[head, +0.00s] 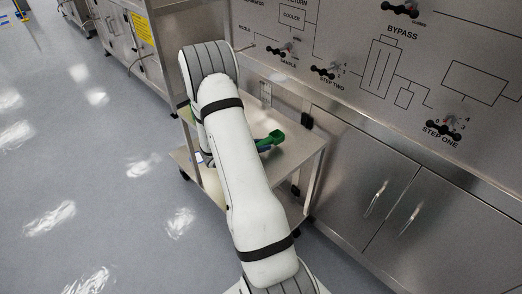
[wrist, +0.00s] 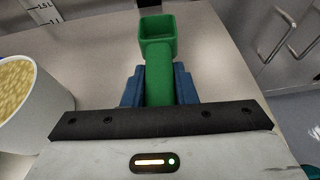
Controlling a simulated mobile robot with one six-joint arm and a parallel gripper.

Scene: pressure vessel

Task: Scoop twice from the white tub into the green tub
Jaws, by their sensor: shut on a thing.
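A green scoop (wrist: 159,60) with a square cup is held by its handle between the blue fingers of my gripper (wrist: 160,87). The cup points away from my wrist and looks empty. In the head view the scoop (head: 273,138) shows just past my arm, above the cart top. The white tub (wrist: 38,118), filled with yellow grains, stands left of my gripper in the wrist view, cut by the frame edge. A bit of green (wrist: 310,172) shows at the lower right corner; I cannot tell if it is the green tub. My arm hides much of the cart.
The steel cart top (head: 297,150) has bare room right of my arm. A steel panel with valves (head: 440,128) and cabinet doors stands behind and right of the cart.

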